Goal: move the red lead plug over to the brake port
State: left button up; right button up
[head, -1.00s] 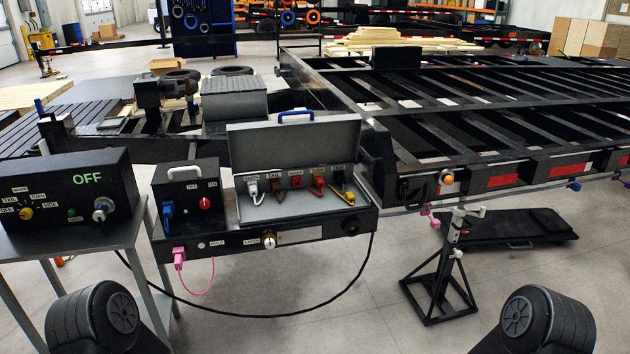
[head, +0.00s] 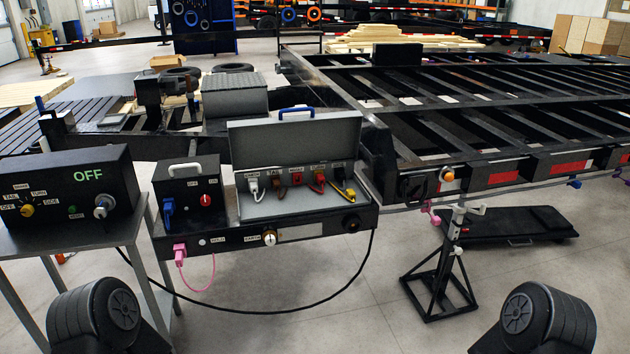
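The open grey lead box (head: 285,209) stands on the black bench at the trailer's front, its lid up. Inside is a row of small labelled ports. A red lead plug (head: 318,182) sits at the fourth position from the left. A red piece (head: 297,180) shows at the third position; I cannot tell whether it is a port or a plug. The labels are too small to read surely, so I cannot tell which is the brake port. Neither gripper is in view; only rounded dark parts of my arms show at the bottom left and bottom right.
White (head: 253,188), brown (head: 278,190) and yellow (head: 344,190) leads share the box. A black switch box (head: 187,190) with a blue plug stands left of it. A control box (head: 65,190) reads OFF. A black jack stand (head: 437,285) is at right.

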aim_at(320, 178)
jog(key=i+l+u, duration=0.15)
jog(key=i, duration=0.45)
jog(key=i+l+u, duration=0.1)
jog(key=i+l, duration=0.3)
jog(key=i, duration=0.15)
jog(key=i+l+u, duration=0.15)
jog(key=i+l, duration=0.2)
jog(key=i, duration=0.25)
jog(key=i+l+u, duration=0.1)
jog(key=i+l, duration=0.35)
jog(key=i, duration=0.1)
